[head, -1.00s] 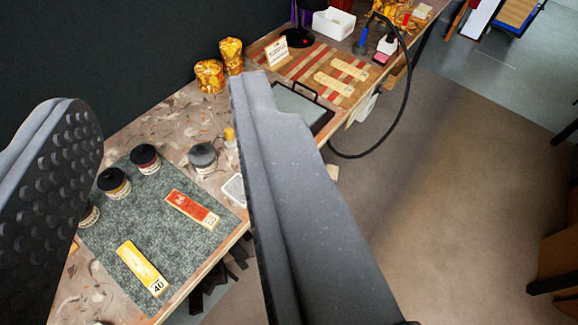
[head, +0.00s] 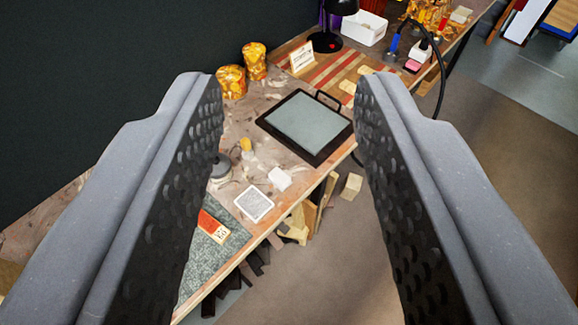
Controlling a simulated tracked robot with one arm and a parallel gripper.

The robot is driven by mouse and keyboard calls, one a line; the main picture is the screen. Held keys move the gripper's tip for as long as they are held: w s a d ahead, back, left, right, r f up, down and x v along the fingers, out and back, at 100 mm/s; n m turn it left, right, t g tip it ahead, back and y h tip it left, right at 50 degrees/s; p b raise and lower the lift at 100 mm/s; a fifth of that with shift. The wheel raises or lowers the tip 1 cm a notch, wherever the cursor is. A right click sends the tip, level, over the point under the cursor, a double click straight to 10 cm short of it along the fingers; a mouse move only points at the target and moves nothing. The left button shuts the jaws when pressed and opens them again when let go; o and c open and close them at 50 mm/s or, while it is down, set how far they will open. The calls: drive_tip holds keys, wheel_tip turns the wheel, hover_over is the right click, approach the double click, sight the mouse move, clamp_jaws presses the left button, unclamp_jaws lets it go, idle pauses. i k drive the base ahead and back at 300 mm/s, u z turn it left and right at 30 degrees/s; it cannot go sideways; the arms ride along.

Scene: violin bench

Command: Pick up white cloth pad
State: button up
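A small white pad (head: 279,179) lies on the bench top near its front edge, between my fingers in the picture. It looks like the cloth pad, but its material is too small to tell. Just in front of it lies a flat grey square with a white border (head: 254,204). My gripper (head: 289,90) is open, with one dark studded finger on each side of the view and nothing between them. The fingers are nearer the camera than the pad and do not touch it. The left finger hides part of the green mat and a grey-lidded jar.
A black-framed tray (head: 310,122) lies behind the pad. A small yellow-topped bottle (head: 247,147) and the grey-lidded jar (head: 219,167) stand to its left. Amber jars (head: 232,82) stand at the back. The green mat (head: 213,256) holds a red label strip (head: 212,226).

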sight(277, 177)
drive_tip(key=z, duration=0.05)
drive_tip(key=i, duration=0.3)
drive_tip(key=u, duration=0.1)
drive_tip(key=k, duration=0.5)
drive_tip(key=u, duration=0.55)
drive_tip(key=i, duration=1.2)
drive_tip(key=z, duration=0.3)
